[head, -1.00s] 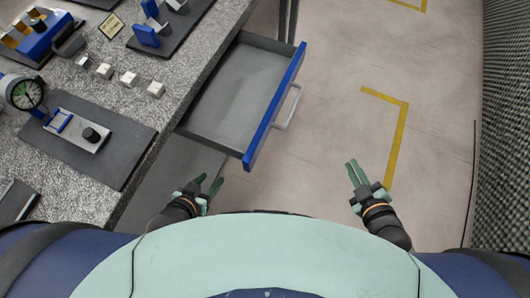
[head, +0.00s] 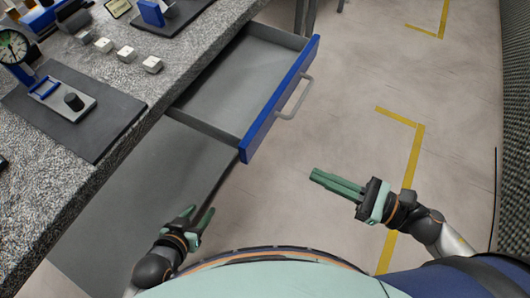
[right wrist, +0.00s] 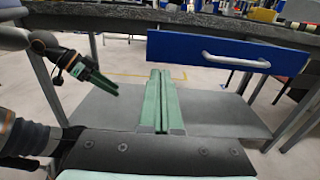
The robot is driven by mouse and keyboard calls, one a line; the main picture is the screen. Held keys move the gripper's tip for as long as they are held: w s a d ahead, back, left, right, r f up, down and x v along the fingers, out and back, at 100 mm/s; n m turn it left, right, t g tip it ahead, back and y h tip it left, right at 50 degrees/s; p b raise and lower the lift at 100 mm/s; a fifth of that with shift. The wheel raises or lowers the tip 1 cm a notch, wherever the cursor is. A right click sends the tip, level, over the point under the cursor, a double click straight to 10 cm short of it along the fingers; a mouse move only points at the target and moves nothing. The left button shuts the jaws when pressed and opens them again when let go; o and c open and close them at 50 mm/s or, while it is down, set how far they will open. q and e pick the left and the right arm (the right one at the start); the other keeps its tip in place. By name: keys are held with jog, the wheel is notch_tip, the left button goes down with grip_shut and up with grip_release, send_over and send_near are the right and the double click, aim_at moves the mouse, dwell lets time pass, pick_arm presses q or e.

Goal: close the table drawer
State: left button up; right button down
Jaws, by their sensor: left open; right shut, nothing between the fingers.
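The table drawer (head: 228,82) is pulled out from under the grey stone-topped table and looks empty. Its blue front (head: 280,97) carries a grey bar handle (head: 295,98). In the right wrist view the blue front (right wrist: 180,50) and handle (right wrist: 236,61) show beyond my fingers. My right gripper (head: 314,174) is shut and empty, to the right of and nearer than the drawer front, apart from it. It also shows in the right wrist view (right wrist: 160,72). My left gripper (head: 203,211) is open and empty, below the drawer's near corner.
The table top (head: 125,75) holds a dark mat (head: 60,125) with a device, a dial gauge (head: 14,46) and several small white blocks. A grey lower shelf (head: 140,190) lies beneath. The floor right of the drawer, marked with yellow lines (head: 412,160), is clear.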

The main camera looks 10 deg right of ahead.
aim_at(254, 146)
jog(key=p+x, duration=0.1)
jog(key=x, duration=1.1)
jog(key=shift+w+a+p, duration=0.1)
jog(key=shift+w+p, duration=0.05)
jog(key=shift+p, duration=0.25)
pick_arm(q)
jog(key=shift+r, duration=0.55)
pick_arm(e)
jog(key=shift+w+a, duration=0.15)
jog(key=shift+a, duration=0.05)
pick_arm(q)
jog(key=shift+d, duration=0.1)
